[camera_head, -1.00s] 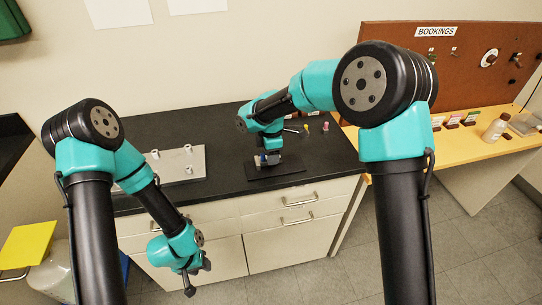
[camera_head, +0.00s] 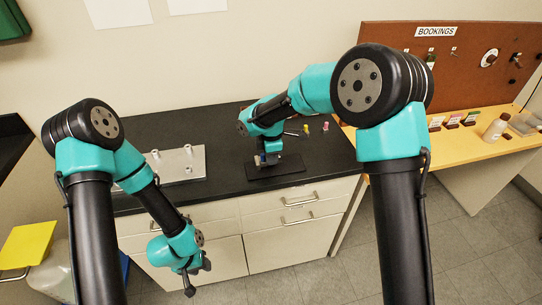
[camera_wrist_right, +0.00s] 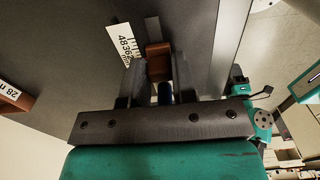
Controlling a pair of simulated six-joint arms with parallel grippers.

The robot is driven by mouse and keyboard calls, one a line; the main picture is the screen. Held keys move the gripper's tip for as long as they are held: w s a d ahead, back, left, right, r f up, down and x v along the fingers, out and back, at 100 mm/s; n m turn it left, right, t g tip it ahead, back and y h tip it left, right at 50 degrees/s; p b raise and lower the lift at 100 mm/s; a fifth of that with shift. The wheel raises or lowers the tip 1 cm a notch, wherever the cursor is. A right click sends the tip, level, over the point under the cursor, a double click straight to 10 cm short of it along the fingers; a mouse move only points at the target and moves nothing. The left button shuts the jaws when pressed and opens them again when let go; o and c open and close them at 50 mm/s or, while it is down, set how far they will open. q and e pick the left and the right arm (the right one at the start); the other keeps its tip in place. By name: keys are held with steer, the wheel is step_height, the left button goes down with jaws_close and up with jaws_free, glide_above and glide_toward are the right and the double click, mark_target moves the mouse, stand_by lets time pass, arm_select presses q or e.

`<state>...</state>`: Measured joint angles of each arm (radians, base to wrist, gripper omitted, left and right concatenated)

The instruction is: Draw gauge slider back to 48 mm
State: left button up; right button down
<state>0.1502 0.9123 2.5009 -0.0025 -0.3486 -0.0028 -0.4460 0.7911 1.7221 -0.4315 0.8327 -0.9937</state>
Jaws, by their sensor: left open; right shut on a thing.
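My right gripper (camera_wrist_right: 158,66) is shut on a small brown block, the gauge slider (camera_wrist_right: 158,50), in the right wrist view. A blue part (camera_wrist_right: 165,93) shows between the fingers. A white label reading about 48.36 (camera_wrist_right: 123,43), with scale marks, lies just left of the slider. In the head view my right gripper (camera_head: 267,160) is low over a dark plate (camera_head: 290,168) at the counter's front; the slider is mostly hidden there. My left gripper (camera_head: 192,283) is open and empty, hanging in front of the drawers.
In the right wrist view another brown block (camera_wrist_right: 14,98) carries a label starting with 28. A metal plate with pegs (camera_head: 180,165) lies left on the black counter. A yellow bench (camera_head: 455,145) is at the right.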

steer(key=shift+d, duration=0.15)
steer(key=shift+w+d, duration=0.25)
steer(key=shift+d, duration=1)
steer(key=c, duration=0.9)
jaws_free()
steer(key=shift+r, duration=0.15)
step_height(320, 180, up, 17)
steer(key=shift+r, duration=0.1)
